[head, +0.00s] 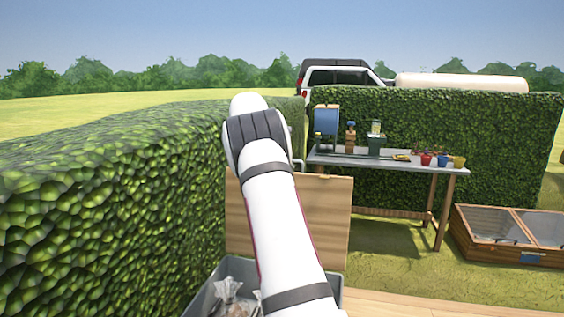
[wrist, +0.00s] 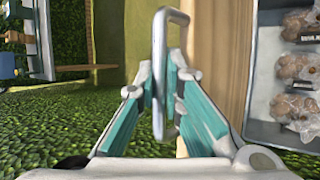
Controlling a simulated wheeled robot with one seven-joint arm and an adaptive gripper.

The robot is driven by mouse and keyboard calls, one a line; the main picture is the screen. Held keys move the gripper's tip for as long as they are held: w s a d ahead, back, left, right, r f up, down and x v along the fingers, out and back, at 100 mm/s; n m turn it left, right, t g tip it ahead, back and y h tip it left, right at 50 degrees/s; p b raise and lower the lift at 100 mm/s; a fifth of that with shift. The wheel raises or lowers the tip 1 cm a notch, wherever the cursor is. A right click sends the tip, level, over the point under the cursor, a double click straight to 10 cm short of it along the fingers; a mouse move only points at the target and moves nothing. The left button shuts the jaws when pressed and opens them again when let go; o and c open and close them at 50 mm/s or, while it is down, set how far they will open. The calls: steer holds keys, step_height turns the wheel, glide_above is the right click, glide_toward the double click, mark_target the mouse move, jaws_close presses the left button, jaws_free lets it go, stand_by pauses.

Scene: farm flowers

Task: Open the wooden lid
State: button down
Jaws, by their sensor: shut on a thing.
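The wooden lid (head: 328,215) stands about upright at the far side of the grey box (head: 207,290), and the box's inside is exposed. My arm crosses in front of the lid and hides part of it. In the wrist view the lid (wrist: 216,50) is a pale wooden panel seen nearly edge-on. A grey metal loop handle (wrist: 175,13) rises beside it. My gripper (wrist: 163,88) is shut on this handle, with its teal fingers on either side of the bar. The head view does not clearly show the fingers.
Bagged round items (wrist: 300,70) lie in the box. A tall hedge (head: 100,200) runs close along the left. Behind the lid stands a table (head: 400,163) with colored pots and tools. A wooden cold frame (head: 515,250) is at the right, with open grass before it.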

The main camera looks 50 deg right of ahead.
steer(key=shift+r, duration=0.1)
steer(key=c, duration=1.7)
jaws_free()
steer(key=v, duration=1.2)
